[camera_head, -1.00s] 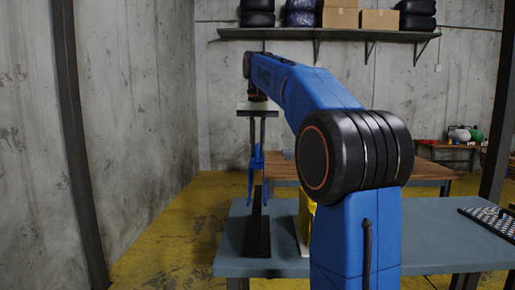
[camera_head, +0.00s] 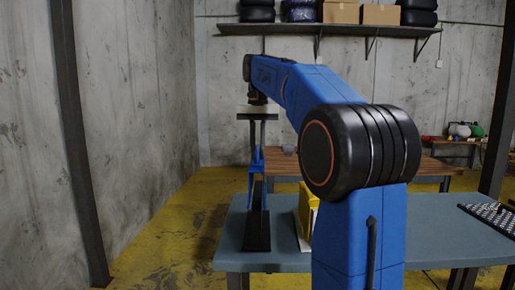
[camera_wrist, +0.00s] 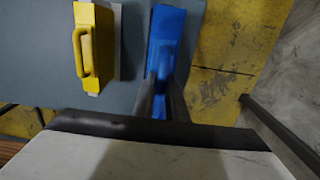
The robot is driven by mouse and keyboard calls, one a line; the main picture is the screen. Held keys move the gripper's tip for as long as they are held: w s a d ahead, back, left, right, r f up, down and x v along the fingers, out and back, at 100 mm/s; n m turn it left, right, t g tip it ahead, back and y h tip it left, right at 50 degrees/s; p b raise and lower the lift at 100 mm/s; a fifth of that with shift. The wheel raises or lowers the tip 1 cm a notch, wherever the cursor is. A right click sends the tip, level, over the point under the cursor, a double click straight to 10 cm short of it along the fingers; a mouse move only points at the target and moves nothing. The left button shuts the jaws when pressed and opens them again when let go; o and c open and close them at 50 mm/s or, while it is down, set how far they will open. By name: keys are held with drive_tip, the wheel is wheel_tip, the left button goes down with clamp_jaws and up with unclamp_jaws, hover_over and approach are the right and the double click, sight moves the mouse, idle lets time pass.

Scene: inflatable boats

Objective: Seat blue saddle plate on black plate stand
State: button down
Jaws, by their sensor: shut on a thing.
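The blue saddle plate (camera_head: 256,162) hangs upright below my gripper (camera_head: 257,145), which is shut on its upper part. In the wrist view the blue plate (camera_wrist: 167,30) extends away from the two dark fingers (camera_wrist: 160,100). The black plate stand (camera_head: 257,232) is on the grey-blue table, directly below the plate in the head view. The plate's lower end overlaps the top of the stand there, and I cannot tell whether they touch. I cannot make out the stand in the wrist view.
The grey-blue table (camera_head: 420,235) is clear to the right up to a perforated black tray (camera_head: 492,214). A wooden table (camera_head: 285,165) stands behind.

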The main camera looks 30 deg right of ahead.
drive_tip(key=shift+f, duration=4.05)
drive_tip(key=shift+f, duration=1.4)
drive_tip(key=c, duration=1.7)
unclamp_jaws()
wheel_tip(320, 180, up, 17)
drive_tip(key=shift+r, duration=0.2)
